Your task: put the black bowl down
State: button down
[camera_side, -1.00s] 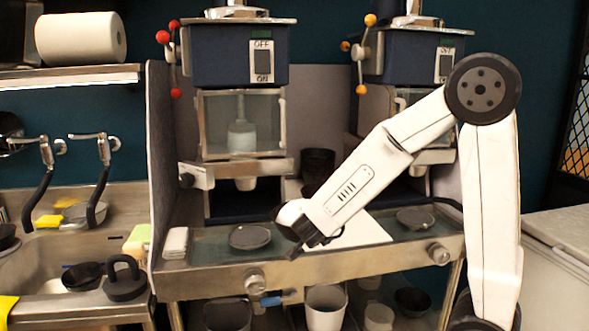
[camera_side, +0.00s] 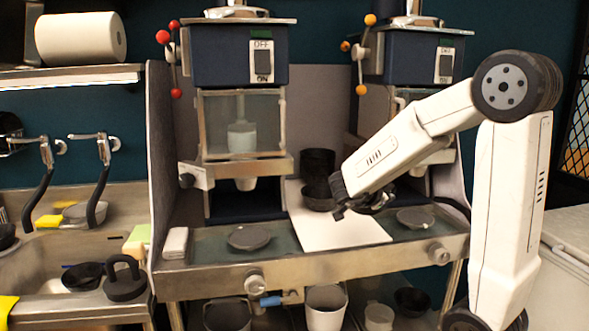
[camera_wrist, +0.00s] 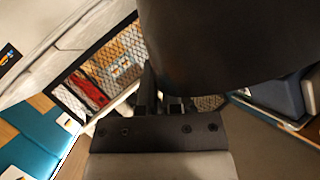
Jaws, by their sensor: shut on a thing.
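My gripper (camera_side: 350,208) is low over the white mat (camera_side: 335,234), towards its right side, in the side view. In the wrist view the fingers (camera_wrist: 160,105) are shut on the black bowl (camera_wrist: 235,45), whose dark wall fills the upper right of the picture. In the side view a dark bowl (camera_side: 317,198) shows just left of my gripper, below a dark stack (camera_side: 318,163). I cannot tell there whether it is the held one. The fingers' contact is hidden in the side view.
A dark round plate (camera_side: 249,237) lies left of the mat and another (camera_side: 415,218) right of it. The left dispenser (camera_side: 240,125) and right dispenser (camera_side: 415,65) stand behind. The front part of the mat is clear.

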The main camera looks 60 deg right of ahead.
jog(key=w+d+f, duration=0.1)
jog(key=w+d, duration=0.1)
jog(key=w+d+f, duration=0.1)
jog(key=w, duration=0.1)
jog(key=w+d+f, duration=0.2)
jog(key=w, duration=0.1)
jog(key=shift+d, duration=0.3)
jog(key=w+d+f, duration=0.2)
jog(key=w+f, duration=0.1)
jog(key=f, duration=0.2)
jog(key=shift+w+d, duration=0.2)
jog(key=shift+d, duration=0.2)
jog(key=shift+f, duration=0.2)
jog(key=shift+w+d+f, duration=0.15)
jog(key=shift+w+f, duration=0.05)
jog(key=shift+f, duration=1.55)
jog(key=c, duration=0.8)
grip_release()
jog(key=shift+f, duration=0.1)
